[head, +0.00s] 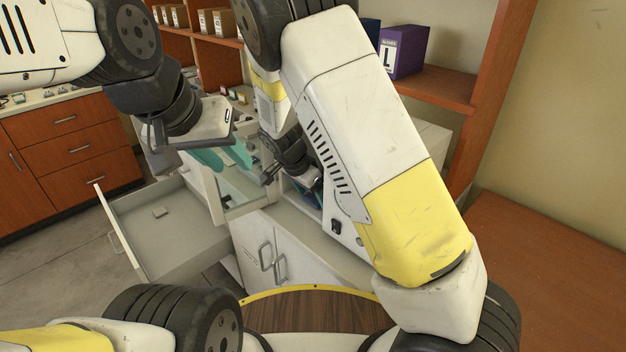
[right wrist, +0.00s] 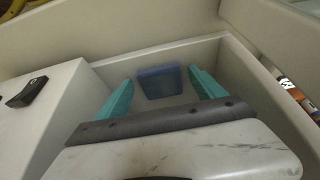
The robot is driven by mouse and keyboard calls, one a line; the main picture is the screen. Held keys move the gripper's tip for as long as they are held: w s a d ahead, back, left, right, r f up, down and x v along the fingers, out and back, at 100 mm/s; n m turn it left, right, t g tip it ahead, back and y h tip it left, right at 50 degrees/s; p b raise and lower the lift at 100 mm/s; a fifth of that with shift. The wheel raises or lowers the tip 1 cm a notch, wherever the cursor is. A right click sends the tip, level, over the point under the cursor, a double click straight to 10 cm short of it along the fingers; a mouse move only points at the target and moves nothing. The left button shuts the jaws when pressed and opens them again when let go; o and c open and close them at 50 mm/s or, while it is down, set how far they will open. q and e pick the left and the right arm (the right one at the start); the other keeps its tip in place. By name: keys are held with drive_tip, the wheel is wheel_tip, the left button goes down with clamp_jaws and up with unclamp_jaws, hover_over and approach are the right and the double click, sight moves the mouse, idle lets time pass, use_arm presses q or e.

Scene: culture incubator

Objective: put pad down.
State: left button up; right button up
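A blue pad (right wrist: 168,84) lies on the floor of a pale, walled compartment (right wrist: 112,68) in the right wrist view. My right gripper (right wrist: 160,79) is open, with one teal finger on each side of the pad and a gap to both. In the head view my right arm reaches down into the open cabinet, and its fingers are mostly hidden. My left gripper (head: 224,156) hangs at the cabinet's left side, near the glass door. Its teal fingers are apart and nothing shows between them.
An open, pale drawer (head: 185,228) juts out at the left. A glass-paned door (head: 238,185) stands open beside my left gripper. A white cabinet (head: 300,252) is below. A shelf (head: 440,88) with a purple box (head: 403,52) is behind my right arm.

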drive_tip(key=shift+r, duration=0.1)
drive_tip(key=v, duration=1.2)
idle(0.4)
